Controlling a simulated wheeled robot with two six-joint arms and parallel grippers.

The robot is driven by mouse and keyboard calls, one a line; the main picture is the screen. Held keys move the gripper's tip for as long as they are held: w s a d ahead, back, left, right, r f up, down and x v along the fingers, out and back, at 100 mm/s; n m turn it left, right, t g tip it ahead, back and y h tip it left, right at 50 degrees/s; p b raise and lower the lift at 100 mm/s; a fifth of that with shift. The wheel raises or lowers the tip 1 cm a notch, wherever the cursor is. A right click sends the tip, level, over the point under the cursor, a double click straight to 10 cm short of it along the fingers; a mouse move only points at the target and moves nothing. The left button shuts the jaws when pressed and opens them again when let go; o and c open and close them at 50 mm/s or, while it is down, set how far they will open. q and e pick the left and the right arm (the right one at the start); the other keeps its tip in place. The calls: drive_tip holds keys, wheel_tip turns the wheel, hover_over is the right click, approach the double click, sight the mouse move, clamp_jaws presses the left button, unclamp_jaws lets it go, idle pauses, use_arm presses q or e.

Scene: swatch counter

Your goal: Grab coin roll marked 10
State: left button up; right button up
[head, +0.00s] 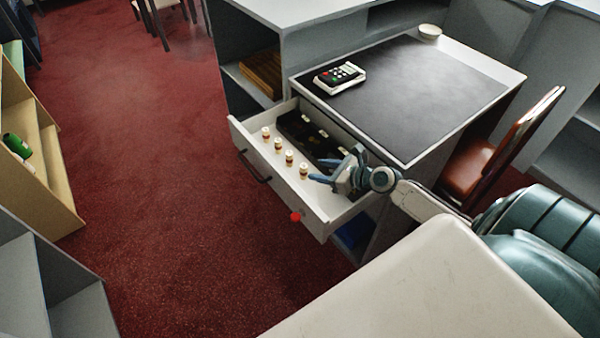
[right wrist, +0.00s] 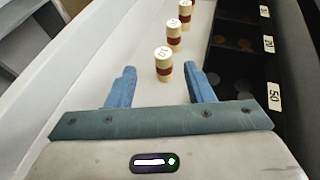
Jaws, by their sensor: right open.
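Several cream coin rolls with dark red bands stand upright in a row in the open drawer (head: 244,133). The nearest coin roll (right wrist: 163,65) has a top mark that looks like 10, small and hard to read; in the head view it is the front-most roll (head: 303,171). My right gripper (head: 314,171) is open, with its blue fingertips (right wrist: 160,72) on either side of this roll's line, apart from it. The second roll (right wrist: 173,34) and third roll (right wrist: 185,12) stand farther along; their marks are unclear. My left gripper is not in view.
A black coin tray (right wrist: 228,60) with tags such as 50 and 20 lies beside the rolls. The drawer's pale walls hem in the row. A red ball-like knob (head: 296,217) is on the drawer front. A card terminal (head: 339,77) stands on the desk (head: 420,85).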

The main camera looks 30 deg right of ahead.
sight(305, 167)
drive_tip(key=x, duration=0.4)
drive_tip(key=shift+w+a+f, duration=0.1)
drive_tip(key=shift+w+f, duration=0.05)
drive_tip(key=shift+w, duration=0.1)
drive_tip(key=x, duration=0.4)
drive_tip(key=shift+w+f+b, duration=0.3)
drive_tip(key=shift+f, duration=0.1)
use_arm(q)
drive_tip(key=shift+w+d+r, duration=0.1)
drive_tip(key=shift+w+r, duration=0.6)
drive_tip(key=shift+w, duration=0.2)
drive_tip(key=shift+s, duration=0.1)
use_arm(e)
drive_tip(key=c, duration=1)
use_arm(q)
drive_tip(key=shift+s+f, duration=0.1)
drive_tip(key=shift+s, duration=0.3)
use_arm(e)
clamp_jaws()
drive_tip(key=shift+r, duration=0.15)
